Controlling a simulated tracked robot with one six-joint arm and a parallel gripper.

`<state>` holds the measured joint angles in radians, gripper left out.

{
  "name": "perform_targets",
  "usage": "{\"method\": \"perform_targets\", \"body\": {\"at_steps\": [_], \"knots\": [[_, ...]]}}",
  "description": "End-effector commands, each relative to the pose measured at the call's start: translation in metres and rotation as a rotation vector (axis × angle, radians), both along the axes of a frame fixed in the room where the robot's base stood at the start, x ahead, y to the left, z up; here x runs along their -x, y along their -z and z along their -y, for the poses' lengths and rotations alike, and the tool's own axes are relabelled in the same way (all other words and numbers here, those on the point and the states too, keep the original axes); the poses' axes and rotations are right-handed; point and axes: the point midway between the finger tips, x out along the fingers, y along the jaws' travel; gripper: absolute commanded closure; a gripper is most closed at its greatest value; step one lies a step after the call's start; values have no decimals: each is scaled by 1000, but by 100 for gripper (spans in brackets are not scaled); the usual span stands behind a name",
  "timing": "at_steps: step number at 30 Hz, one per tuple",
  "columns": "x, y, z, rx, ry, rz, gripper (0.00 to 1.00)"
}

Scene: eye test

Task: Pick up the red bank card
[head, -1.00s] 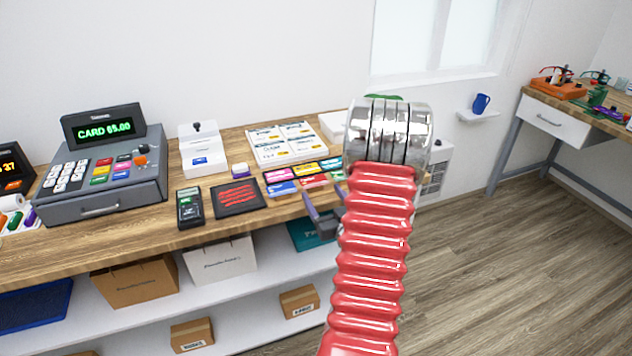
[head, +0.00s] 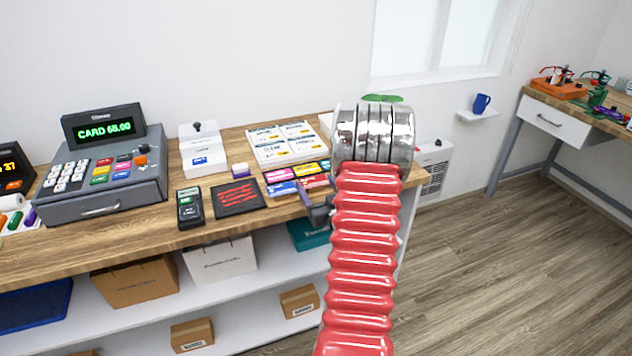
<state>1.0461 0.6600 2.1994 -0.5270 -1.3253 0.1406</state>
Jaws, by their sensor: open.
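Several coloured cards lie in two rows near the right end of the wooden counter. The red bank card (head: 313,181) is in the front row, right of a blue card (head: 283,188) and below a yellow card (head: 305,170). My gripper (head: 309,201) is small and dark at the counter's front edge, just in front of the red card in the picture. It is open and nothing shows between its fingers. My red ribbed arm partly hides it and the right end of the cards. I cannot tell whether a finger touches the counter.
A black tray with red marks (head: 238,197) and a card terminal (head: 189,208) stand left of the cards. A sheet of labelled panels (head: 286,144) lies behind. A cash register (head: 103,175) is farther left. Boxes and bags fill the shelf below the counter.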

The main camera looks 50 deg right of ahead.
Motion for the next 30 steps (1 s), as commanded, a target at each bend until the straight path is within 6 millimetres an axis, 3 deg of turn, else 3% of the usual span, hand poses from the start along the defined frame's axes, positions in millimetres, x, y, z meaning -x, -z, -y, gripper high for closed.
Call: {"method": "perform_targets", "body": {"at_steps": [4,15,24,30], "knots": [[0,0,0,0,0,0,28],[0,0,0,0,0,0,54],[0,-2,0,0,0,0,55],[0,-13,0,1,0,0,55]]}}
